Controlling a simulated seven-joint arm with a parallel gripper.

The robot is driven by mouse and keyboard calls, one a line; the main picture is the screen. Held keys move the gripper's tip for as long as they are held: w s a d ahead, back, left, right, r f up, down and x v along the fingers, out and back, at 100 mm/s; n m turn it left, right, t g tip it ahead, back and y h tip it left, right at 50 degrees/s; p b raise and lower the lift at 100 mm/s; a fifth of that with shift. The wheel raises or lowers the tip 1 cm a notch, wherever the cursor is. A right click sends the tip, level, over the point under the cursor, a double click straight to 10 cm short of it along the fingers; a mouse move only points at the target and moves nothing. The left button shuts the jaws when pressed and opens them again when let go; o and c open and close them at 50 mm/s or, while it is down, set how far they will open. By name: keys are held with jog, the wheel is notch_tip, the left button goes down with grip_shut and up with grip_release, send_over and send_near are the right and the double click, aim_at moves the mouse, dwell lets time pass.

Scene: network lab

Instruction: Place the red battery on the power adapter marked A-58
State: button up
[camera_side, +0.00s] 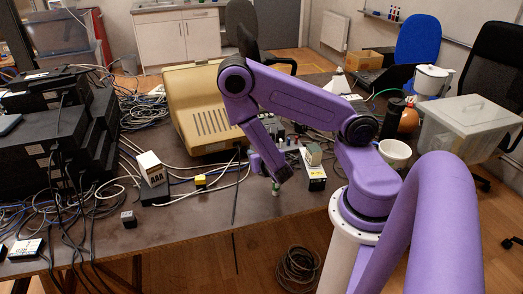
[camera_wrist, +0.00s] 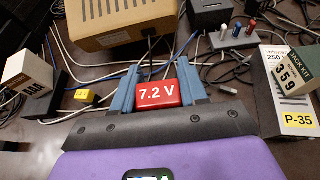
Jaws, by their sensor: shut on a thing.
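The red battery (camera_wrist: 156,94), printed "7.2 V", is between the blue fingers of my gripper (camera_wrist: 157,90) in the wrist view. My gripper is shut on it. In the side view my gripper (camera_side: 277,176) is low over the middle of the table. The battery cannot be made out there. A power adapter (camera_wrist: 298,115) with a yellow P-35 label is at the right of the wrist view, with a block marked 359 (camera_wrist: 293,71) on it. It also shows in the side view (camera_side: 316,183). I cannot read an A-58 mark in either view.
A white block (camera_side: 151,167) stands on a dark box (camera_side: 153,192) left of my gripper. A yellow block (camera_side: 200,182) and a small dark cube (camera_side: 128,219) lie nearby. A beige case (camera_side: 200,110) stands behind. Loose cables cross the table (camera_side: 190,222); its front middle is mostly clear.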

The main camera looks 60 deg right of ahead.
jog(key=w+d+r+m+g+h, duration=0.1)
jog(key=d+m+g+h, duration=0.15)
jog(key=d, duration=0.55)
jog(key=w+d+m+g+h, duration=0.1)
jog(key=d+m+g, duration=0.2)
jog(key=d, duration=0.6)
jog(key=s+d+r+m+g, duration=0.2)
jog(key=s+d, duration=0.2)
jog(key=d, duration=0.4)
jog(key=s+d+r+m+g, duration=0.2)
jog(key=s+d+r, duration=0.15)
jog(key=d, duration=0.45)
send_over(299, 127)
jog(key=s+d, duration=0.1)
jog(key=s, duration=0.1)
notch_tip(299, 127, down, 5)
jog(key=shift+n, duration=0.25)
jog(key=d+f, duration=0.1)
jog(key=w+d+f, duration=0.1)
jog(key=f, duration=0.1)
jog(key=w+d+f, duration=0.1)
jog(key=f, duration=0.1)
jog(key=shift+d+f, duration=0.15)
jog(key=shift+d, duration=0.25)
jog(key=shift+w+d+f, duration=0.15)
jog(key=shift+d+f, duration=0.1)
jog(key=shift+f, duration=0.2)
jog(key=shift+f+h, duration=0.25)
jog(key=shift+f, duration=1.1)
jog(key=shift+f, duration=0.15)
